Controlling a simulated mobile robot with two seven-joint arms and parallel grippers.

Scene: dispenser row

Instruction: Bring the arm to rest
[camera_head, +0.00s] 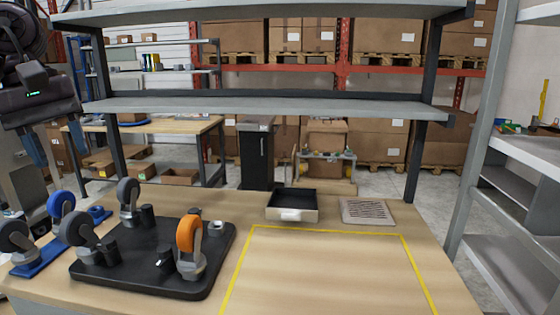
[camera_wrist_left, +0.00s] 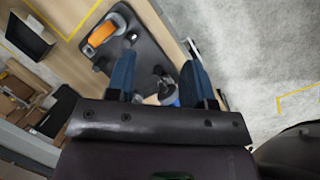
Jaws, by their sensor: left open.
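My left gripper (camera_head: 50,146) is raised at the left edge of the head view, above the table's left end. Its blue fingers point down and stand apart, with nothing between them. In the left wrist view the left gripper (camera_wrist_left: 158,74) shows both blue fingers spread, with the black tray beyond them. My right gripper is in neither view.
A black tray (camera_head: 135,262) holds an orange-wheeled caster (camera_head: 190,236) and grey casters. Blue holders (camera_head: 40,262) stand left of it. A small open bin (camera_head: 292,214) and a slatted plate (camera_head: 366,212) lie behind a clear yellow-taped area. Shelves (camera_head: 270,106) span above the table.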

